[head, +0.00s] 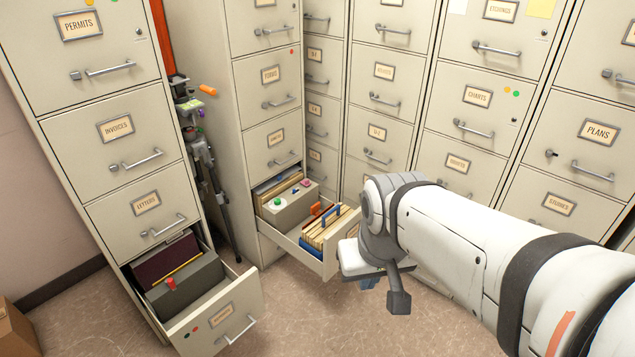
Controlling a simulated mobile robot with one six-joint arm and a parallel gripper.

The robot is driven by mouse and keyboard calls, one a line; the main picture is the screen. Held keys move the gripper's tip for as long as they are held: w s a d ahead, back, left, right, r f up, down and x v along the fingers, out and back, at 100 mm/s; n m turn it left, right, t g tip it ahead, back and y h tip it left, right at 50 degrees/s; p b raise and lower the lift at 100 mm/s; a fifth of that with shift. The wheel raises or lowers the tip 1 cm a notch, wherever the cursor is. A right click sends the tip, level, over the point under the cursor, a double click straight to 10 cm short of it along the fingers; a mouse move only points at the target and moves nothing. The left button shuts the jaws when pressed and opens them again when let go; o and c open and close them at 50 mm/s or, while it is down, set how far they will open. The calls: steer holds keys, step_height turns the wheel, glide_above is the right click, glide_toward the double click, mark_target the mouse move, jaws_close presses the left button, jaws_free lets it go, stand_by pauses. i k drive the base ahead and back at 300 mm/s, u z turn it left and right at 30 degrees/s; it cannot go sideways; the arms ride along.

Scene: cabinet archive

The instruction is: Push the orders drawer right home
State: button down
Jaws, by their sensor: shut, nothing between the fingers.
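Two drawers stand pulled out, and I cannot read either front label well enough to tell which is orders. The middle open drawer (290,238) is low in the second cabinet and holds tan folders, a grey box with small coloured items, and blue and orange pieces. My gripper (350,260) is shut and empty, just in front of the right end of this drawer's front. My own wrist hides part of that area, and I cannot tell whether the gripper touches the drawer. The left open drawer (238,297) is below the letters drawer and holds dark folders and a grey box.
Closed cabinets (470,130) line the back and right. A folded tripod (207,165) stands in the gap between the left cabinet and the second one. A cardboard box (12,335) sits at the lower left. The floor (310,315) in front of the open drawers is clear.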

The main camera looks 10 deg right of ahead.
mark_target(283, 224)
steer(key=z, duration=0.05)
steer(key=i, duration=1)
steer(key=u, duration=0.05)
